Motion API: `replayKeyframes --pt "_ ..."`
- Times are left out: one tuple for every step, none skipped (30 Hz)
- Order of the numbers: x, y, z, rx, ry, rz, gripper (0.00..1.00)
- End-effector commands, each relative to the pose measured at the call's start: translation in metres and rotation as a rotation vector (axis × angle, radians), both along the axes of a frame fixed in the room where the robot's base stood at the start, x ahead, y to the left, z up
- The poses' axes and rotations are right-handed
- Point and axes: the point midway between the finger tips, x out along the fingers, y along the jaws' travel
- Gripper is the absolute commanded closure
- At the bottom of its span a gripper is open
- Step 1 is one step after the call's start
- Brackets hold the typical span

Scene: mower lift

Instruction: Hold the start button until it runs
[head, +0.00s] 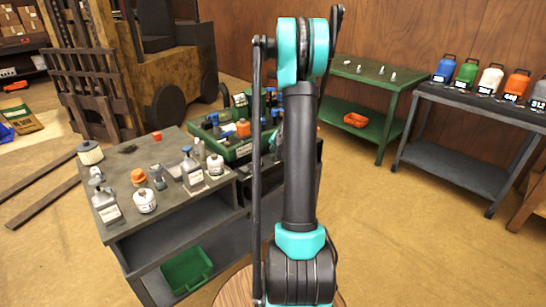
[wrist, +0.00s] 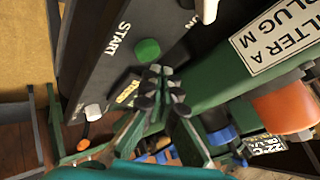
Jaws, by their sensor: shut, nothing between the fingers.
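The green round start button (wrist: 147,50) sits on a dark panel (wrist: 98,62) beside the white word START, in the wrist view. My gripper (wrist: 160,72) is shut and empty, its fingertips together just below and right of the button in the picture. A small gap shows between tips and button; how far the tips stand from the panel I cannot tell. In the head view my arm hides the gripper and the button.
A white lever-like part (wrist: 206,10) and a sign reading PLUG (wrist: 288,32) lie near the panel. An orange part (wrist: 287,108) is at right. In the head view, a grey bench (head: 120,165) holds several bottles, and a green table (head: 365,72) stands behind.

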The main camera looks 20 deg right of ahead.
Motion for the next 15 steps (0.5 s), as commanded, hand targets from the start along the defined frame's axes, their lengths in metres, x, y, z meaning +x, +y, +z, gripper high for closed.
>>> replayKeyframes --pt "0.0000 0.0000 0.0000 0.000 0.000 0.000 1.00" --pt "0.0000 0.0000 0.0000 0.000 0.000 0.000 1.00" --pt "0.0000 0.0000 0.0000 0.000 0.000 0.000 1.00" --pt "0.0000 0.0000 0.0000 0.000 0.000 0.000 1.00" --pt "0.0000 0.0000 -0.0002 0.000 0.000 0.000 1.00" --pt "0.0001 0.0000 -0.0007 0.000 0.000 0.000 1.00" --pt "0.0001 -0.0001 -0.0012 0.000 0.000 0.000 1.00" --pt "0.0000 0.0000 -0.0018 0.000 0.000 0.000 1.00" --pt "0.0001 0.0000 -0.0031 0.000 0.000 0.000 1.00" --pt "0.0000 0.0000 -0.0040 0.000 0.000 0.000 1.00" --pt "0.0000 0.0001 -0.0050 0.000 0.000 0.000 1.00" --pt "-0.0002 0.0002 -0.0063 0.000 0.000 0.000 1.00" --pt "-0.0002 0.0001 -0.0071 0.000 0.000 0.000 1.00" --pt "-0.0002 0.0002 -0.0079 0.000 0.000 0.000 1.00" --pt "-0.0003 0.0001 -0.0083 0.000 0.000 0.000 1.00"
